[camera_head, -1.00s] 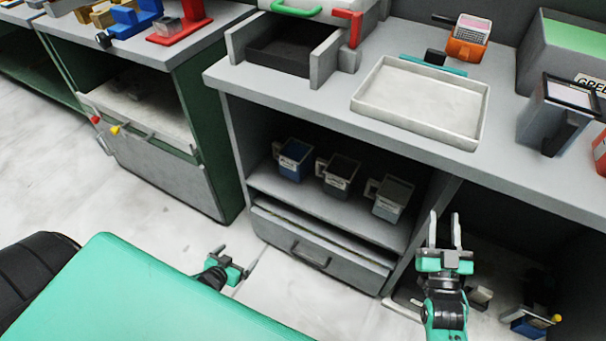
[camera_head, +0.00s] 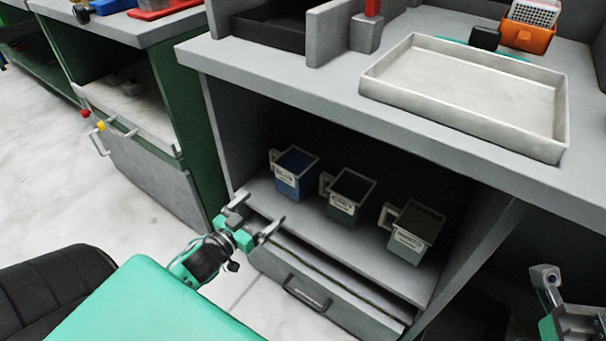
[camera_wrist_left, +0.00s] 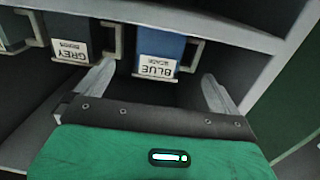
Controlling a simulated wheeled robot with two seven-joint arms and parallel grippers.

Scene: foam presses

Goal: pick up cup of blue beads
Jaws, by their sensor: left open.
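The blue cup (camera_head: 294,174), with a white label and a side handle, stands upright on the shelf under the counter, leftmost of three cups. It also shows in the left wrist view (camera_wrist_left: 160,53), where its label reads BLUE upside down. My left gripper (camera_head: 262,210) is open and empty at the shelf's front edge, just short of the blue cup. In the left wrist view its fingers (camera_wrist_left: 157,75) are spread, with the blue cup ahead between them and apart from both. My right gripper (camera_head: 550,285) is partly cut off at the lower right; its jaw opening is unclear.
A grey cup (camera_head: 347,197) stands right of the blue one, and a pale-labelled cup (camera_head: 413,233) further right. The shelf (camera_head: 330,241) is bare in front. A drawer (camera_head: 318,291) lies below it. A white tray (camera_head: 465,95) sits on the counter above.

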